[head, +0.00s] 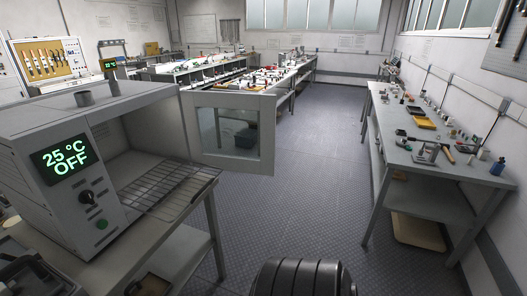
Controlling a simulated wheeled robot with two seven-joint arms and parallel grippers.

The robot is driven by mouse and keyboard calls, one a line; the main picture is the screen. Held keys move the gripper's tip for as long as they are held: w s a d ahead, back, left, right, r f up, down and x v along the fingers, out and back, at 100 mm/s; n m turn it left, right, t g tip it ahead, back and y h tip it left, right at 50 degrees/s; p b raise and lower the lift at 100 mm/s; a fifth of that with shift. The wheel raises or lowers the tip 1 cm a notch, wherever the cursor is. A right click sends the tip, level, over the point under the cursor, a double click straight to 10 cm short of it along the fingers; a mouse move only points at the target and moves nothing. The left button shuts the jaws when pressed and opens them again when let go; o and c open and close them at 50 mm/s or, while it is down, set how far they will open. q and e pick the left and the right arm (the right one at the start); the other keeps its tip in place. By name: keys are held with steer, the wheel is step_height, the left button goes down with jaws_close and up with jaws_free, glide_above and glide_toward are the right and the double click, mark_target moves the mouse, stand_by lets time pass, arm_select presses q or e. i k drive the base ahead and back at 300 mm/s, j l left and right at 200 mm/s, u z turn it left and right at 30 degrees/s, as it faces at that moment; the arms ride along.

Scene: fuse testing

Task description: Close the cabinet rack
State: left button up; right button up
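A grey cabinet (62,118) stands on a table at the left in the head view. Its display (65,158) reads 25 °C OFF, with a black knob (87,196) and a green button (101,224) below. Its door (268,130), a grey frame with a window, is swung open to the right. A wire rack (165,187) lies level at the bottom of the opening and appears to stick out past the cabinet front. The inside of the cabinet behind the rack is partly hidden. Neither of my grippers is in view.
A long workbench (400,155) with tools and small parts runs along the right wall. Other benches with many items stand at the back. The floor (300,190) between them is clear. A black ribbed part at the bottom middle seems to be mine.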

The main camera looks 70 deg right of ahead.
mark_target(205, 187)
steer(key=z, duration=1.6)
